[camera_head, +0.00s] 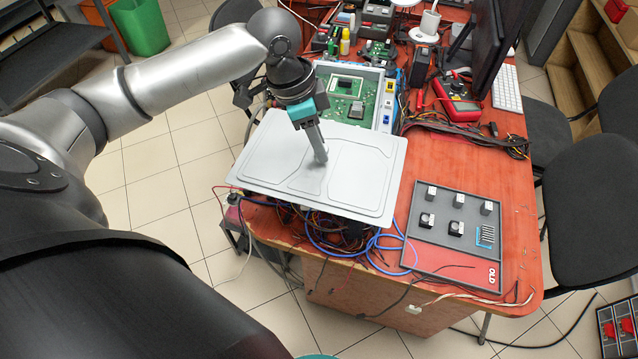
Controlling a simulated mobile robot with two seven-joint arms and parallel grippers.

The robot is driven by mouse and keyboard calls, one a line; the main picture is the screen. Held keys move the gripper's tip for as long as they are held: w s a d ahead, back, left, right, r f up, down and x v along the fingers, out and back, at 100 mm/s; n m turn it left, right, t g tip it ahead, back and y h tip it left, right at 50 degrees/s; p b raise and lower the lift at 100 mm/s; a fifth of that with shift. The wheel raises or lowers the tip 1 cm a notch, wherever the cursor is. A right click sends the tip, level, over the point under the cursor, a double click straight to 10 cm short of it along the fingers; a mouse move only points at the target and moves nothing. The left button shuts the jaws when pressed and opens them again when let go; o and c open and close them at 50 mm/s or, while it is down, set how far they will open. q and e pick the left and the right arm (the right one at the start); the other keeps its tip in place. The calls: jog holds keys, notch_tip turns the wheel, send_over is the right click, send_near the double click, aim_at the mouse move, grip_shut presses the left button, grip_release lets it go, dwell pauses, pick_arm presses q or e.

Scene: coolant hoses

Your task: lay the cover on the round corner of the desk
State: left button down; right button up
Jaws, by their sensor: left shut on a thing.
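The cover (265,165) is a flat light grey panel with raised outlines and rounded corners. It lies level above or on the near left part of the red-orange desk (450,160), its left side reaching past the desk's edge. I cannot tell whether it touches what is beneath it. My left gripper (319,158) points down, shut on the cover near its middle; its fingertips are hard to make out. The round corner of the desk (530,296) is at the near right, with cable ends beside it. My right gripper is not in view.
An open metal case with a green circuit board (345,108) stands behind the cover. Tangled wires and a blue cable (375,243) lie in front of it. A grey panel with knobs (453,250) lies near the round corner. A red multimeter (457,100) and monitors stand behind. Dark chairs (590,205) flank the right.

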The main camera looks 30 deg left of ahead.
pick_arm(q)
notch_tip(320, 180, down, 11)
jog(key=b, duration=0.3)
jog(key=shift+f, duration=0.15)
notch_tip(320, 180, down, 4)
jog(key=shift+r+b, duration=0.15)
jog(key=shift+b, duration=0.45)
jog(key=shift+f, duration=0.4)
jog(key=c, duration=0.7)
grip_release()
jog(key=shift+o, duration=0.6)
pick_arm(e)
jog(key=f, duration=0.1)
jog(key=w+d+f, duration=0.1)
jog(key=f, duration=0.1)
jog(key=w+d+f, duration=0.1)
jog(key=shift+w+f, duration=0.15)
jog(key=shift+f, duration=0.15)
